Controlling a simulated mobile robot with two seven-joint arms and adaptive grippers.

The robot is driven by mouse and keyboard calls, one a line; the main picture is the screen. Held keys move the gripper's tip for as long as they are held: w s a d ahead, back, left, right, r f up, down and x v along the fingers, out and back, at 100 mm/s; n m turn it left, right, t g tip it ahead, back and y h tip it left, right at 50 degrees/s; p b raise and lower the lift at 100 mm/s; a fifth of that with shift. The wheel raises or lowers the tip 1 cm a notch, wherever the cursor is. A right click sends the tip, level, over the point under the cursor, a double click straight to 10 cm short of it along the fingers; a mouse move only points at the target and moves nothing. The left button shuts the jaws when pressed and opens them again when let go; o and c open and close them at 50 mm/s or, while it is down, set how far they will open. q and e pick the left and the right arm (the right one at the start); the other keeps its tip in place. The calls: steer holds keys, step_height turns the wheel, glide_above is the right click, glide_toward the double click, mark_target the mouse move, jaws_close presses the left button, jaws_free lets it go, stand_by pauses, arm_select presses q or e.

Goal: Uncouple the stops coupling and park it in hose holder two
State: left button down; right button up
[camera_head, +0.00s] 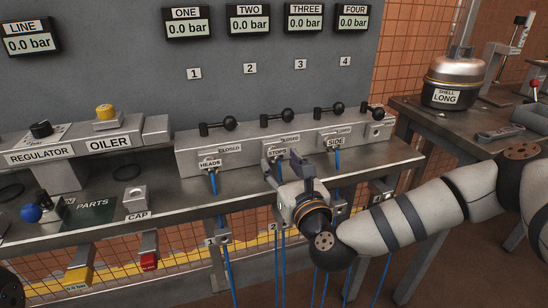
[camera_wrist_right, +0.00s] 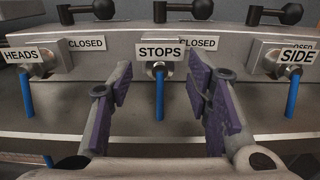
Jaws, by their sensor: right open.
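The stops coupling (camera_wrist_right: 160,70) sits in its port under the STOPS label in the right wrist view, with its blue hose (camera_wrist_right: 160,98) hanging straight down. My right gripper (camera_wrist_right: 160,88) is open, with its purple-padded fingers on either side of the hose, apart from it. In the head view my right gripper (camera_head: 287,170) is in front of the STOPS port and hides most of the coupling. Hose holder two (camera_head: 273,227) is below the bench edge, partly hidden by my right arm.
The HEADS hose (camera_head: 213,183) and the SIDE hose (camera_head: 337,160) hang from the neighbouring ports. Black valve levers (camera_head: 284,115) stand on top of the manifold (camera_head: 240,140). Hose holder one (camera_head: 215,243) is left of holder two. The CAP block (camera_head: 135,200) stands on the bench.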

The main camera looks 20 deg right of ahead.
mark_target(279, 161)
steer(key=shift+w+f+b, duration=0.15)
steer(key=shift+w+b, duration=0.05)
steer(key=shift+w, duration=0.35)
steer(key=shift+w+f+b, duration=0.15)
steer(key=shift+w, duration=0.35)
steer(key=shift+w+r, duration=0.3)
steer(key=shift+w, duration=0.2)
steer(key=shift+f+b, duration=0.1)
steer(key=shift+b, duration=0.25)
jaws_close()
steer(key=shift+s+p, duration=0.6)
steer(key=shift+s, duration=2.4)
steer(key=shift+s, duration=0.1)
